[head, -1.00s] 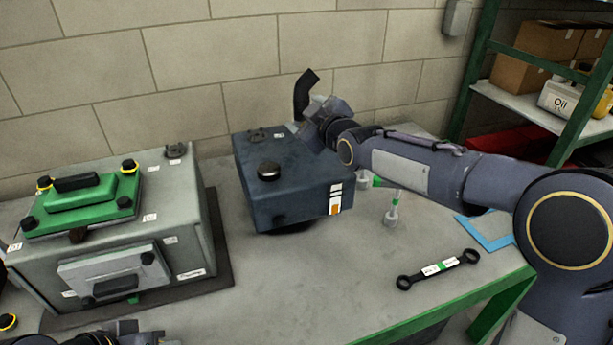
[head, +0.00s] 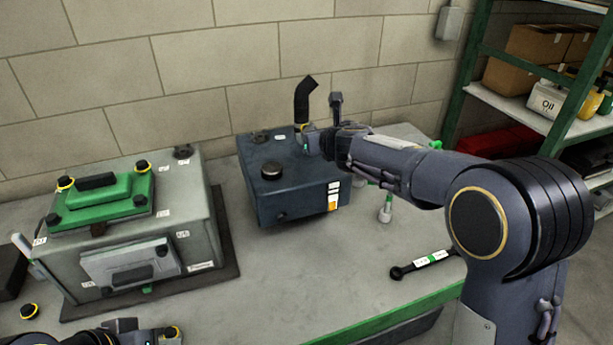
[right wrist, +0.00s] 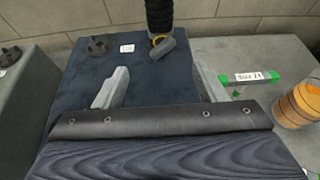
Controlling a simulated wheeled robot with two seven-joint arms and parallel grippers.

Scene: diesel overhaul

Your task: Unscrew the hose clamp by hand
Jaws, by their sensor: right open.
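The black hose (head: 305,102) stands up at the back right of the dark blue box (head: 288,190). The hose clamp, a yellow ring with a grey tab (right wrist: 163,47), sits around the hose's foot in the right wrist view. A bit of its yellow shows in the head view (head: 304,127). My right gripper (right wrist: 158,86) is open and empty above the box, its two grey fingers apart. The clamp is beyond and between the fingertips, not touched. In the head view my right gripper (head: 316,142) is partly hidden by its wrist. My left gripper (head: 146,330) is low at the left, its jaws unclear.
A grey box with a green top (head: 190,200) stands left of the blue box. A green shelf (head: 478,80) stands at the back right.

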